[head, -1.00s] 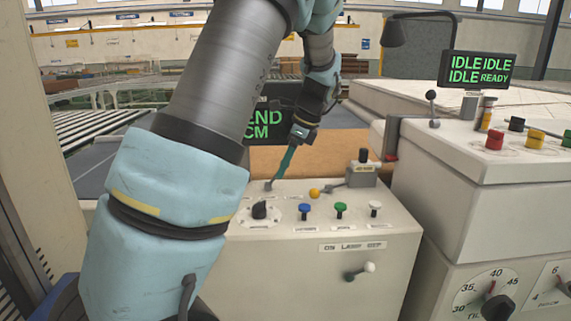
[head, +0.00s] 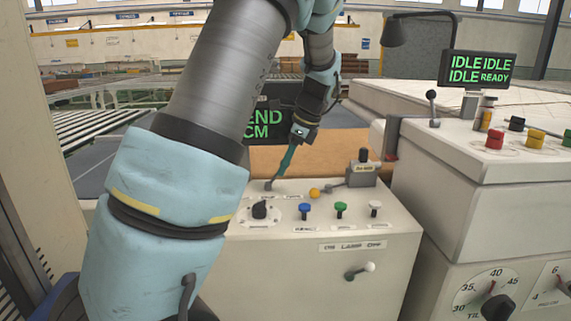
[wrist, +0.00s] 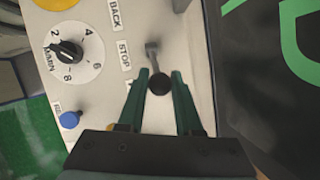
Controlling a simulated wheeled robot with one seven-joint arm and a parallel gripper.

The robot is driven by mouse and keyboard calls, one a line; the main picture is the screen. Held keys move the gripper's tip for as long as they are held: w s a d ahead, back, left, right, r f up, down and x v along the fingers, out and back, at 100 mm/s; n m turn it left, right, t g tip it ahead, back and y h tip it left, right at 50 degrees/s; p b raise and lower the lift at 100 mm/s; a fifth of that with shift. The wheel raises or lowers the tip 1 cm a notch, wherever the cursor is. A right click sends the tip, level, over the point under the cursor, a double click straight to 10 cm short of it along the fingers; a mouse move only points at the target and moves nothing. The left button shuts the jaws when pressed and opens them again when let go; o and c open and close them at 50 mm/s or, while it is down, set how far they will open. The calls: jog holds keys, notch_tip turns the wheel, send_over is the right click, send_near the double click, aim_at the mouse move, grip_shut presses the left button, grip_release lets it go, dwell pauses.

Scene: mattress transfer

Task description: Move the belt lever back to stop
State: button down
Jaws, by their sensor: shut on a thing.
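The belt lever (wrist: 153,52) has a thin metal stem and a round black knob, on the cream control panel (wrist: 100,105). My gripper (wrist: 160,75) has its green fingers on either side of the knob and is shut on it. Printed words BACK (wrist: 115,14) and STOP (wrist: 124,54) run beside the lever; a third label is mostly hidden by a finger. The stem's foot is near STOP. The exact lever setting cannot be told. In the head view my gripper (head: 280,173) reaches down to the panel's far left corner, and the knob is hidden.
A black dial (head: 261,210), blue (head: 305,209), green (head: 340,208) and white (head: 375,207) knobs and a yellow knob (head: 314,193) stand close by. A dark display (head: 262,124) rises behind. A taller console (head: 470,180) stands at right.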

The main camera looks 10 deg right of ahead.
jog(key=shift+r, duration=0.1)
dwell(0.7)
jog(key=shift+w+a+r+h, duration=0.1)
jog(key=shift+a+r+h, duration=0.15)
jog(key=shift+a+h, duration=0.4)
jog(key=shift+a+r+h, duration=0.2)
jog(key=shift+a+h, duration=0.2)
jog(key=shift+h, duration=0.45)
jog(key=a+h+b, duration=0.2)
jog(key=h, duration=0.1)
jog(key=shift+r, duration=0.1)
jog(key=shift+a+r+h+b, duration=0.1)
jog(key=shift+a+h+b, duration=0.1)
jog(key=shift+h+b, duration=0.3)
jog(key=c, duration=0.6)
grip_release()
jog(key=shift+a, duration=0.1)
